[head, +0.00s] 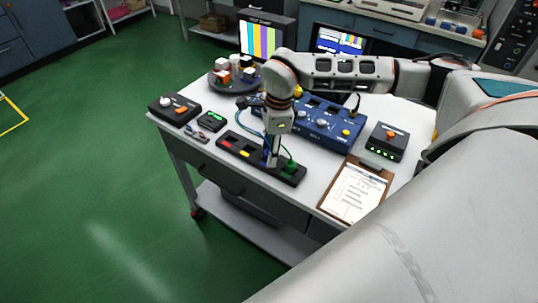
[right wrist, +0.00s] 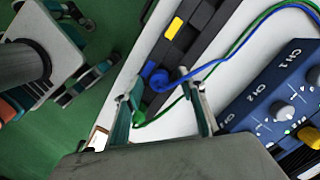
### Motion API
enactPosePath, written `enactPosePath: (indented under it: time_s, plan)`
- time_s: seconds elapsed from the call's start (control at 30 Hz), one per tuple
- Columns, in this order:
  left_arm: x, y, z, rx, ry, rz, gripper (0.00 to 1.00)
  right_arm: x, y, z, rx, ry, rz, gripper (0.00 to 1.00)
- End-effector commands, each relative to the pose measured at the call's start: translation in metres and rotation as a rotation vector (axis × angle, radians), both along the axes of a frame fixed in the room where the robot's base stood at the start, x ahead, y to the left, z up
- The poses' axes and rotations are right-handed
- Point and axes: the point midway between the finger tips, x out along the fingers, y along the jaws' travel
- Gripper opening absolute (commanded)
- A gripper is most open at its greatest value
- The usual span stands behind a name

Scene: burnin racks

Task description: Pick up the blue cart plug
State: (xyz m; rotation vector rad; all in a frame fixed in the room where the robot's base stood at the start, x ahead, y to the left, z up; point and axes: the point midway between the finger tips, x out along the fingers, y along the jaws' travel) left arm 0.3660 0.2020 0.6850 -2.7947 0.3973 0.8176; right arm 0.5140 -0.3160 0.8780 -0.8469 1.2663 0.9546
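The blue cart plug (right wrist: 158,80) sits at the black strip (right wrist: 197,35) on the cart top, with a blue cable running off to the right. My right gripper (right wrist: 165,105) is open, its fingers apart on either side below the plug in the wrist view, holding nothing. In the head view my right gripper (head: 271,163) points down over the strip (head: 232,141) and hides the blue plug. A green plug (head: 291,166) is close beside it. My left gripper (right wrist: 95,50) appears at the left of the wrist view, over the floor, with its fingers apart and empty.
A blue channel panel (head: 325,125) stands behind the strip. A clipboard (head: 356,190) and a black box with an orange knob (head: 386,141) are to the right. A round tray (head: 220,82) and control boxes (head: 174,108) are to the left. Blue and green cables loop nearby.

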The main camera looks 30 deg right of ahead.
Motion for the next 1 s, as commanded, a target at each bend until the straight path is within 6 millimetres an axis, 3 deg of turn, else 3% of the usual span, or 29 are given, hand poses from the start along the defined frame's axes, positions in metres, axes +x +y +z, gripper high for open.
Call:
enactPosePath:
  time_s: [0.17, 0.3, 0.77, 1.0]
  plan:
    - [0.0, 0.0, 0.001, -0.001, -0.002, 0.0, 0.4, 0.0, 0.0, 0.0, 0.0, 0.0, 0.0, 0.37]
    - [0.0, 0.0, 0.001, 0.0, -0.001, 0.0, 0.4, 0.0, 0.0, 0.0, 0.0, 0.0, 0.0, 0.01]
    - [-0.003, 0.001, -0.004, 0.001, 0.008, 0.001, 0.4, 0.0, 0.0, 0.005, 0.001, -0.001, 0.0, 0.0]
    - [-0.003, 0.001, -0.005, 0.001, 0.008, 0.001, 0.4, 0.001, 0.0, 0.036, 0.0, -0.004, 0.0, 0.0]
